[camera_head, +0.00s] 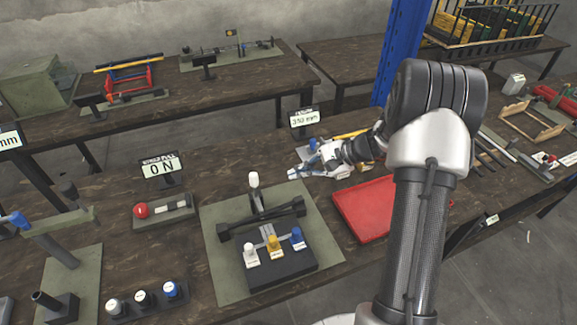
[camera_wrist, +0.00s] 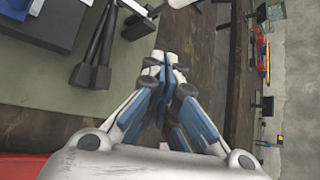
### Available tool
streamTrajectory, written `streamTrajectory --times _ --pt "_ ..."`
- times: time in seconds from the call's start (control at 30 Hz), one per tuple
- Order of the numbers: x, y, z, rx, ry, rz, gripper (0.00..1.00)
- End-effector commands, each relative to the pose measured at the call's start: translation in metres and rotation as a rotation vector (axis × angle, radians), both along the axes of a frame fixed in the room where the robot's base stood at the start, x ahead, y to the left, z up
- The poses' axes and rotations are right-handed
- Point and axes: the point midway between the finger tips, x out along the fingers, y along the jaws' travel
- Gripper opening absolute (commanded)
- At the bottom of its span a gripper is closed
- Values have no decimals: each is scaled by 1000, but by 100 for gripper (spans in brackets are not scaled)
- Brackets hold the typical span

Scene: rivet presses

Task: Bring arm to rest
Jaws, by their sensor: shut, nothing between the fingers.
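My gripper (camera_head: 303,171) is above the front workbench (camera_head: 222,160) in the head view, near the right edge of the green mat and behind the red tray. In the wrist view my gripper (camera_wrist: 168,62) has its blue-grey fingers drawn together at the tips, with nothing between them. My arm reaches in from the lower right, bent at the elbow. The red tray (camera_head: 364,209) lies partly behind my arm. It also shows at the lower left edge of the wrist view (camera_wrist: 20,165).
A rivet press (camera_head: 262,222) with white, yellow and blue knobs stands on the green mat left of the tray. A "0 N" display (camera_head: 160,168) and a small mm display (camera_head: 304,118) stand on the bench. A blue post (camera_head: 400,45) rises behind my arm.

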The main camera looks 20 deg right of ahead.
Motion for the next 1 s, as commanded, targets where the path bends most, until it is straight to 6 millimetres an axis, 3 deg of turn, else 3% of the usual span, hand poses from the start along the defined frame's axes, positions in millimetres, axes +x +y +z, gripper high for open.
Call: streamTrajectory --times 0.6,0.77,1.0 --pt "-3 2 6 -11 -5 14 0" --pt "-20 31 42 -103 -25 130 0" --pt "-91 91 115 -371 -87 422 0"
